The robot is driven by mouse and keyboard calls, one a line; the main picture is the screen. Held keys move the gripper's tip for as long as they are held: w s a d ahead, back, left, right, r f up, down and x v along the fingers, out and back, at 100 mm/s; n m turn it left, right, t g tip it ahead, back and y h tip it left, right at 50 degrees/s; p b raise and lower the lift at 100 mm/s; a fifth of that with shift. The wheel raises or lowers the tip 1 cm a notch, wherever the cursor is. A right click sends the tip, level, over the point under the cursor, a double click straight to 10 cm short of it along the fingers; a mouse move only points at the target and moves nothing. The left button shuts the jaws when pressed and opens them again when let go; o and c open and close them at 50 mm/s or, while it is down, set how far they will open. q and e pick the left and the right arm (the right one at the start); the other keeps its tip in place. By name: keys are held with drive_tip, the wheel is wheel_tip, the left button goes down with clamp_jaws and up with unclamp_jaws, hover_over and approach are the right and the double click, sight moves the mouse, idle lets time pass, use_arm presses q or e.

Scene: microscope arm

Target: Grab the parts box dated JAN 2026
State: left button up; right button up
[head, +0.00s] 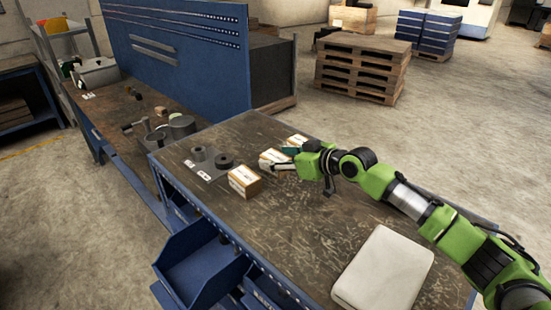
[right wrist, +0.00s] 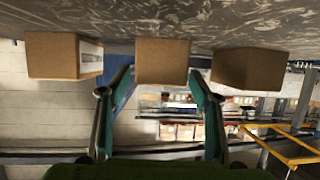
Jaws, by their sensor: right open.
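Three small cardboard boxes with white labels stand in a row on the workbench: a near box (head: 243,182), a middle box (head: 270,160) and a far box (head: 298,140). Their dates are too small to read. My right gripper (head: 287,158) is open at the middle box and hides part of it. In the right wrist view, which is upside down, the fingers (right wrist: 160,84) flank the middle box (right wrist: 162,60). The other boxes, at left (right wrist: 55,56) and right (right wrist: 250,67), lie outside the fingers. My left gripper is not in view.
Dark round parts (head: 225,160) stand left of the boxes. A pale flat case (head: 384,270) lies at the front right of the workbench (head: 300,220). An open blue drawer (head: 200,265) sticks out at the front left. The bench middle is clear.

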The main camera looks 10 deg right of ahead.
drive_tip(key=shift+x, duration=0.85)
drive_tip(key=shift+d, duration=0.1)
drive_tip(key=c, duration=1.5)
drive_tip(key=shift+r, duration=0.1)
